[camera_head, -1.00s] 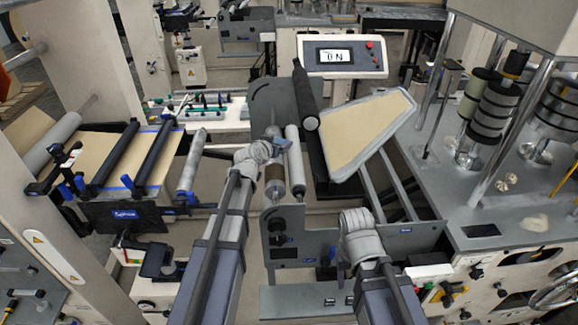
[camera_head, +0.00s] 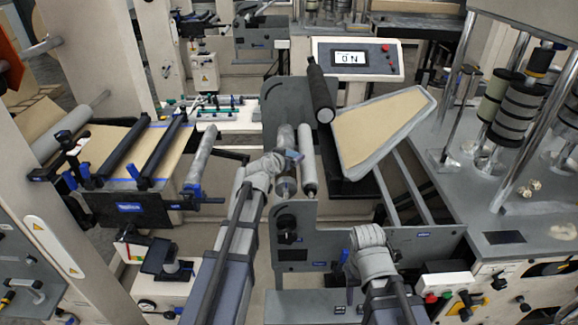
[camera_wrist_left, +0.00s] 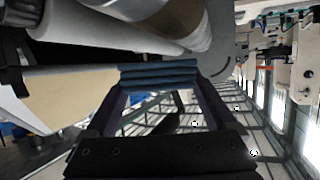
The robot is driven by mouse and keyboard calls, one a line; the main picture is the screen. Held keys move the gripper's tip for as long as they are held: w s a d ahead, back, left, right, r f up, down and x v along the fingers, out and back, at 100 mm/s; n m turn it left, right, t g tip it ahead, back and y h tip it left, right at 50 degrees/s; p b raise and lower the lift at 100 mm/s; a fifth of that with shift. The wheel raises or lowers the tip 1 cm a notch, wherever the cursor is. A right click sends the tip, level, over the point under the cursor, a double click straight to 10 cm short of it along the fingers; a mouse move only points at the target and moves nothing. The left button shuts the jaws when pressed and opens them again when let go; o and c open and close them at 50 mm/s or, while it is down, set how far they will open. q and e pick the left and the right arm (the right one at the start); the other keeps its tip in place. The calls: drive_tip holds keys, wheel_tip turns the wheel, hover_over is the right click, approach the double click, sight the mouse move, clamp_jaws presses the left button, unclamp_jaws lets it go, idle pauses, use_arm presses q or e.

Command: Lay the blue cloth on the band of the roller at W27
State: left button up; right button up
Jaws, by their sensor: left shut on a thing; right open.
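My left gripper (camera_head: 288,156) is shut on the folded blue cloth (camera_wrist_left: 158,75), which lies across its fingertips in the left wrist view. In the head view the cloth (camera_head: 294,155) is a small blue-grey patch over the left roller (camera_head: 285,140) of a pair. Part of that roller is hidden behind the gripper, and its band does not show clearly. I cannot tell whether the cloth touches it. My right gripper (camera_head: 366,240) is open at the lower right, its fingers mostly hidden by the wrist. No W27 label is readable.
A second grey roller (camera_head: 308,160) stands close beside on the right. A black roller (camera_head: 320,90) and a tan sheet panel (camera_head: 385,128) are behind it. A control box (camera_head: 355,58) reads ON. A machine plate with a black knob (camera_head: 287,228) is in front.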

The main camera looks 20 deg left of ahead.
use_arm(q)
drive_tip(key=shift+f+b, duration=0.95)
drive_tip(key=shift+f, duration=0.45)
drive_tip(key=shift+f, duration=0.1)
drive_tip(key=o, duration=1)
drive_tip(key=shift+s+r, duration=0.15)
drive_tip(key=shift+r, duration=0.15)
drive_tip(key=p+v, duration=0.4)
drive_tip(key=v, duration=0.7)
drive_tip(key=shift+s+a+p, duration=0.1)
drive_tip(key=shift+s+p, duration=0.2)
